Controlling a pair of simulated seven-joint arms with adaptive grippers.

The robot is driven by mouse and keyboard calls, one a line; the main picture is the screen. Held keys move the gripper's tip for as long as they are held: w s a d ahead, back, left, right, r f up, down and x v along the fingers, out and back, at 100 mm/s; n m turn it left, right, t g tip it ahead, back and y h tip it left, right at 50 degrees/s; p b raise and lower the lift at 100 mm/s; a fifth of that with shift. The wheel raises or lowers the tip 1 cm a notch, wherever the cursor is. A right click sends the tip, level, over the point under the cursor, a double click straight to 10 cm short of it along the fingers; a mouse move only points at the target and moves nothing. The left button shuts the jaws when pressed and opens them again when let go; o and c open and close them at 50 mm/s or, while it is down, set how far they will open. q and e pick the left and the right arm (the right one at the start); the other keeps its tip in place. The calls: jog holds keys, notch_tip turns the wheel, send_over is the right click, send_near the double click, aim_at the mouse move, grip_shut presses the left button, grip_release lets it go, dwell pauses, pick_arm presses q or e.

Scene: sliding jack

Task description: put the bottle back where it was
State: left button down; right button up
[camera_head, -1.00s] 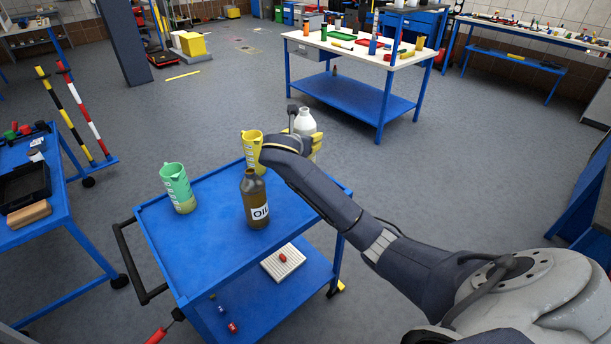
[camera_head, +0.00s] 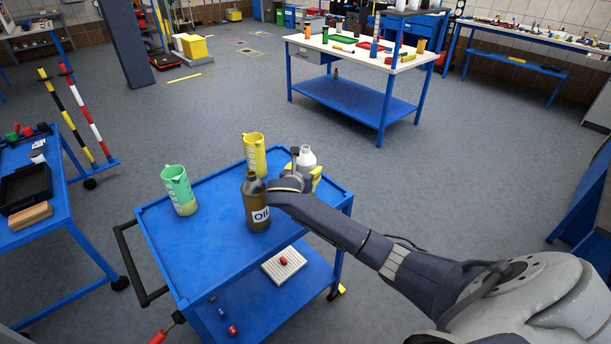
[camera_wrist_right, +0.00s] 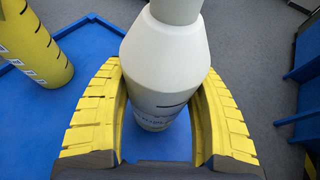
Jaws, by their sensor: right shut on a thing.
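The white bottle (camera_head: 306,158) is at the far right part of the blue cart's top (camera_head: 200,245), mostly hidden behind my right wrist in the head view. My right gripper (camera_head: 316,175) has its yellow fingers around it. In the right wrist view the white bottle (camera_wrist_right: 160,60) stands between the curved fingers of my right gripper (camera_wrist_right: 158,105), with the blue top close below it. I cannot tell whether its base touches the cart. My left gripper is not in view.
A brown oil bottle (camera_head: 254,205) stands close to the left of my right wrist. A yellow measuring jug (camera_head: 254,152) and a green one (camera_head: 179,190) stand on the cart. The cart top's front left is clear.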

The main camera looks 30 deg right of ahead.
jog(key=shift+f, duration=0.75)
jog(key=shift+f, duration=0.1)
jog(key=o, duration=1.6)
jog(key=shift+f, duration=0.1)
jog(key=v, duration=1.2)
